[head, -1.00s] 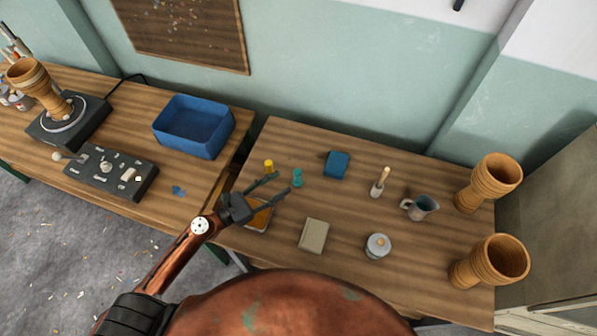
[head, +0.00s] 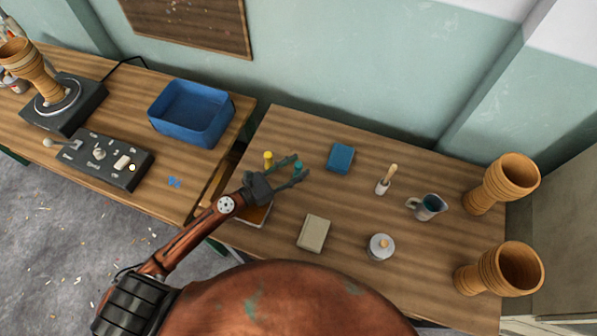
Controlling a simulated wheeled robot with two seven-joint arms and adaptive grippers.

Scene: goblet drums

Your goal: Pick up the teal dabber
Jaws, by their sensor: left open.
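The teal dabber (head: 298,167) stands on the right-hand wooden table in the head view, partly hidden by the fingers of my left gripper. My left gripper (head: 300,168) is open, with its fingertips reaching to the dabber. The dabber appears to lie between or just beside the tips; I cannot tell whether they touch it. A yellow dabber (head: 267,159) stands just to the left of the upper finger. My right gripper is not in view.
A blue block (head: 341,157), a brush in a holder (head: 383,185), a jug (head: 427,207), a beige block (head: 313,234) and a lidded tin (head: 381,247) stand nearby. An orange-filled tray (head: 254,214) lies under my left wrist. Two wooden goblet drums (head: 502,183) stand at right.

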